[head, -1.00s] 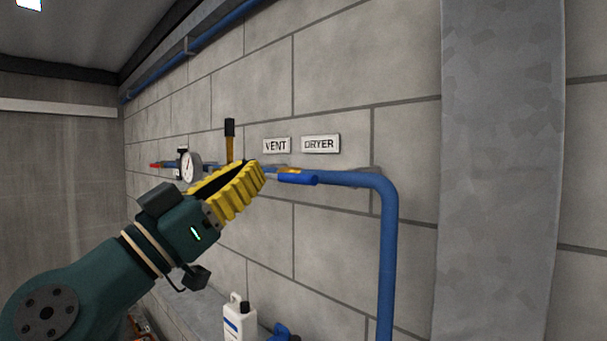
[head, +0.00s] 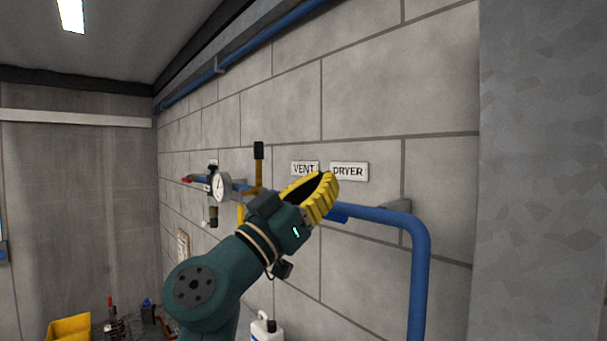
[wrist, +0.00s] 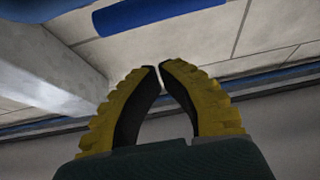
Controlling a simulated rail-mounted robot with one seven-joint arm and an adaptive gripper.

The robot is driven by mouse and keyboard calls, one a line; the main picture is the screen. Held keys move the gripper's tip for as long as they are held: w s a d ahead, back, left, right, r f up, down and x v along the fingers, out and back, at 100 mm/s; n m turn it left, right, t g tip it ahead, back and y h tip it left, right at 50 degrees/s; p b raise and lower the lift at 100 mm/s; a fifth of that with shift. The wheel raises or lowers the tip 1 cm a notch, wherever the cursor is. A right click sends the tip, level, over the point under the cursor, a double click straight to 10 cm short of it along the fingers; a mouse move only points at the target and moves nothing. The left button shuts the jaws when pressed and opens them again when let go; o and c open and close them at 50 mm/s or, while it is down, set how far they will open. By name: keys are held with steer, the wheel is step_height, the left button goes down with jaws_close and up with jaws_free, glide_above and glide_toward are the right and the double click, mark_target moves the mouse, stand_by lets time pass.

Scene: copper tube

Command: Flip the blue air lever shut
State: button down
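My gripper (head: 331,176) is raised in front of the wall, just below the VENT and DRYER signs. Its yellow ribbed fingers have black inner pads. In the wrist view the fingertips (wrist: 161,67) almost meet, with nothing between them. The blue air lever (head: 338,214) shows only as a short piece at the right of the fingers; the gripper hides the rest and its valve. In the wrist view, a thick blue bar with a rounded end (wrist: 150,11), seemingly the lever, lies beyond the fingertips, apart from them in the picture. Contact cannot be judged.
A blue pipe (head: 385,214) runs right from the valve and bends down. To the left are a yellow lever with a black grip (head: 259,165), a gauge (head: 221,186) and a red handle (head: 188,180). A white bottle (head: 265,329) stands below. A grey pillar (head: 540,170) is at right.

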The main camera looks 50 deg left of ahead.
steer(key=f, duration=0.3)
steer(key=shift+w+a+f, duration=0.1)
steer(key=shift+w, duration=0.15)
steer(key=shift+f+m+h+b, duration=0.3)
steer(key=shift+m+h+b, duration=0.1)
steer(key=shift+m+b, duration=0.15)
